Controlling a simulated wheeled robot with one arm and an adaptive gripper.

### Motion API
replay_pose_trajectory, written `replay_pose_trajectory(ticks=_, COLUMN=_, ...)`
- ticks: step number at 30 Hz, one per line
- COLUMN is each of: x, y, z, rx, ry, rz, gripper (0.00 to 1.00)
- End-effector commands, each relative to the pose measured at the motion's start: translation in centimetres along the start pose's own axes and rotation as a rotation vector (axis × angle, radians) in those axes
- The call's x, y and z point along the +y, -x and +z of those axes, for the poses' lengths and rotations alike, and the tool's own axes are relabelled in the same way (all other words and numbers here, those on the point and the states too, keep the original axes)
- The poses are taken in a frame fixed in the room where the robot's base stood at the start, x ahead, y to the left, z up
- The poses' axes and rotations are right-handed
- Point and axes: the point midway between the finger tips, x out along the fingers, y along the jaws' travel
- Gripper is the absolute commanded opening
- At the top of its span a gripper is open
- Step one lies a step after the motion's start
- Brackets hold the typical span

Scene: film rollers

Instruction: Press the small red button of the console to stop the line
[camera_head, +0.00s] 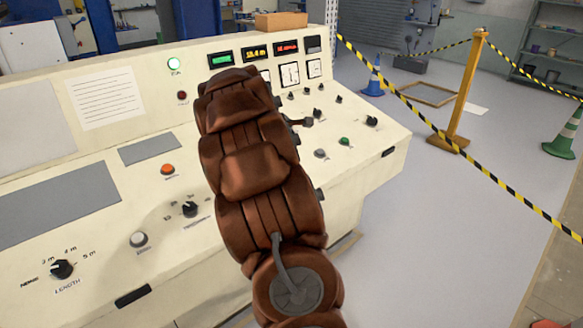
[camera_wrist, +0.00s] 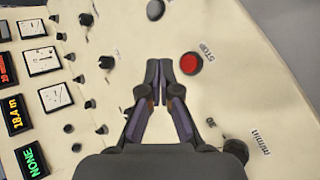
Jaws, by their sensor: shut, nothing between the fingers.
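The red button (camera_wrist: 191,63), with a STOP label beside it, shows on the cream console (camera_wrist: 235,95) in the wrist view. My gripper (camera_wrist: 159,68) is shut and empty, with its fingertips just left of the red button in that view. The tips do not cover the button; I cannot tell their height above the panel. In the head view my arm crosses the console (camera_head: 95,255) and hides part of its sloping panel.
An orange-red button (camera_head: 168,169) and a black LENGTH knob (camera_head: 61,269) are on the console left of my arm. A dark knob (camera_wrist: 235,152) stands below the fingers in the wrist view. A striped tape barrier with a yellow post (camera_head: 464,90) stands on the floor at right.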

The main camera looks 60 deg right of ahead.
Motion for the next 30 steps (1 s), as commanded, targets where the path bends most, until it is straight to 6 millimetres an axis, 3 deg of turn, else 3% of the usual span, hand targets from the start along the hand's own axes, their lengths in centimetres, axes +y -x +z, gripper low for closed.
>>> replay_pose_trajectory(ticks=4, x=1.0, y=-1.9, z=0.4, rx=-0.007, ry=0.038, rz=0.022, gripper=0.0)
replay_pose_trajectory(ticks=14, x=1.3, y=-2.1, z=0.5, rx=-0.008, ry=0.046, rz=0.028, gripper=0.0)
replay_pose_trajectory(ticks=23, x=0.8, y=-2.7, z=0.1, rx=-0.008, ry=0.045, rz=0.027, gripper=0.0)
replay_pose_trajectory(ticks=30, x=-0.4, y=-4.4, z=-0.9, rx=-0.008, ry=0.045, rz=0.027, gripper=0.0)
